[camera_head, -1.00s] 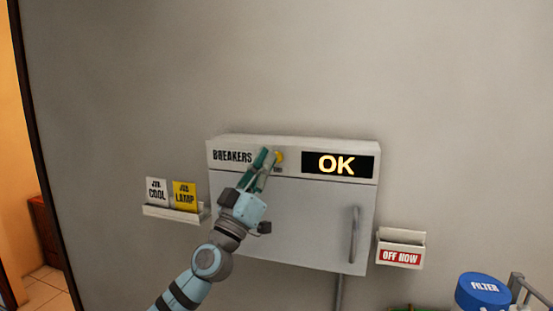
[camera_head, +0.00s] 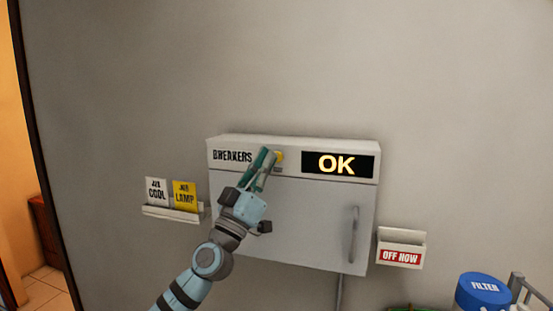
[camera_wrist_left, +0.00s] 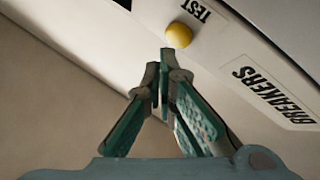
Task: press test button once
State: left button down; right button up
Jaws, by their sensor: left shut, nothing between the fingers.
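The yellow round test button (camera_head: 279,157) is on the upper front strip of the white breaker box (camera_head: 290,225), between the BREAKERS label and the lit OK display (camera_head: 338,164). In the left wrist view the button (camera_wrist_left: 179,35) has the word TEST beside it. My left gripper (camera_head: 268,153) is shut and empty, its fingertips just left of the button in the head view. In the left wrist view the fingertips (camera_wrist_left: 165,62) lie just below the button in the picture; I cannot tell whether they touch it. My right gripper is not in view.
A small shelf (camera_head: 172,213) with a COOL card and a yellow LAMP card is on the wall at left. An OFF NOW holder (camera_head: 401,248) hangs at right. A blue FILTER lid (camera_head: 483,290) is at lower right. The box door has a vertical handle (camera_head: 354,234).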

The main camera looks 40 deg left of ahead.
pick_arm(q)
jog(key=shift+w, duration=0.35)
jog(key=shift+w+a+b, duration=0.25)
jog(key=shift+w+b, duration=0.15)
dwell(0.6)
jog(key=shift+s, duration=0.1)
jog(key=shift+s+d, duration=0.35)
jog(key=shift+s, duration=0.35)
jog(key=s, duration=0.1)
jog(key=s+d+b, duration=0.1)
jog(key=s, duration=0.1)
jog(key=s+b, duration=0.1)
jog(key=shift+s+d, duration=0.3)
jog(key=shift+s, duration=0.05)
dwell(0.8)
